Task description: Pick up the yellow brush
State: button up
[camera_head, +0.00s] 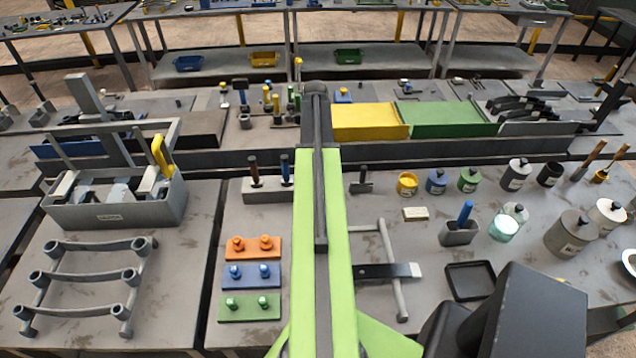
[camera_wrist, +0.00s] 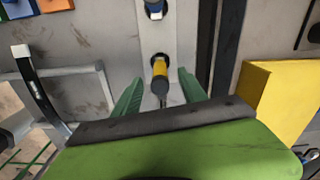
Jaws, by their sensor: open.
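In the wrist view a tool with a yellow handle or body and a dark end (camera_wrist: 160,72) sits in a grey holder strip. It looks like the yellow brush, though its bristles cannot be made out. My gripper (camera_wrist: 160,77) is open, with its green fingers on either side of this tool and a gap on both sides. Nothing is held. In the head view several yellow-topped tools (camera_head: 267,98) stand in a rack just left of my arm's far end; I cannot tell which one is the brush. My fingertips are hidden there.
A blue-topped tool (camera_wrist: 155,9) stands in the same strip. A yellow panel (camera_wrist: 268,112) lies close on the right, and also shows in the head view (camera_head: 365,122) beside a green panel (camera_head: 447,119). A grey frame (camera_wrist: 75,72) is at left.

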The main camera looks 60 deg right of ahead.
notch_tip(320, 180, down, 6)
jog(key=b, duration=0.5)
jog(key=shift+r, duration=0.25)
grip_shut()
